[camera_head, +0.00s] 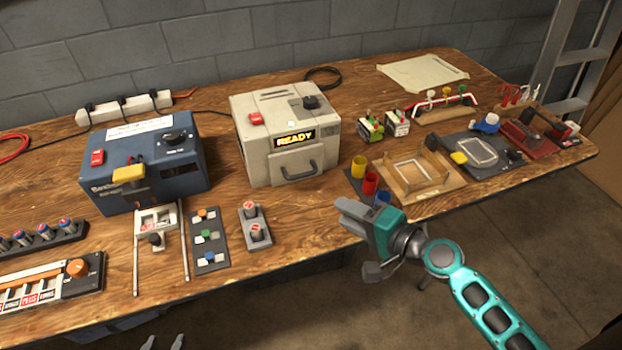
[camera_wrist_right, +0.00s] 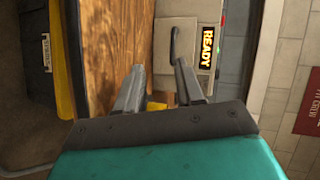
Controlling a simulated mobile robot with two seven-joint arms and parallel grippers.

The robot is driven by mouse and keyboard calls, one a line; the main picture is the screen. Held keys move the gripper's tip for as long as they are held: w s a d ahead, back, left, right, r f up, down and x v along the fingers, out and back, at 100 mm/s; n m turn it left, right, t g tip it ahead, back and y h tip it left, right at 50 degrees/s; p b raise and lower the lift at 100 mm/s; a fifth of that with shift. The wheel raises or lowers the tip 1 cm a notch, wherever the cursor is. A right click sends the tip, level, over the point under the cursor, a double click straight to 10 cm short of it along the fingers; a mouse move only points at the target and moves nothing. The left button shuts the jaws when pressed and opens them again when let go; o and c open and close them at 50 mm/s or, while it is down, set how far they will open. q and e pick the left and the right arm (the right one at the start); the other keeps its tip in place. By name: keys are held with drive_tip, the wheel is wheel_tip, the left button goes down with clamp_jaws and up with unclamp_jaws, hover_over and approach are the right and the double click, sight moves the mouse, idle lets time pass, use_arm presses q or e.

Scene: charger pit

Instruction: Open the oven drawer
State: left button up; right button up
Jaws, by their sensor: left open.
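The oven is a beige box (camera_head: 285,135) in the middle of the table, with a lit READY display (camera_head: 295,139). Its drawer front carries a dark handle (camera_head: 300,173) and looks closed. My right gripper (camera_head: 356,238) is open and empty, in front of and to the right of the oven, apart from the handle. In the right wrist view the handle (camera_wrist_right: 173,44) shows beyond the two spread fingers (camera_wrist_right: 160,88). My left gripper (camera_head: 163,343) shows only its two separated fingertips at the bottom edge, below the table's front edge.
A blue machine (camera_head: 145,165) stands left of the oven. A small grey two-button block (camera_head: 254,226) lies before the oven's left side. Coloured cups (camera_head: 370,183) and a wooden tray (camera_head: 440,190) stand to its right. Bare wooden tabletop (camera_head: 310,215) lies before the handle.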

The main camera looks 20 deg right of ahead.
sight(308, 175)
drive_tip(key=w+m, duration=0.1)
drive_tip(key=w+d+r+m+t, duration=0.1)
drive_tip(key=shift+w+d+m, duration=0.15)
drive_tip(key=shift+d+m, duration=0.05)
drive_tip(key=shift+m, duration=0.1)
drive_tip(key=x, duration=1.2)
drive_tip(key=shift+w+d, duration=0.1)
drive_tip(key=shift+w, duration=0.2)
clamp_jaws()
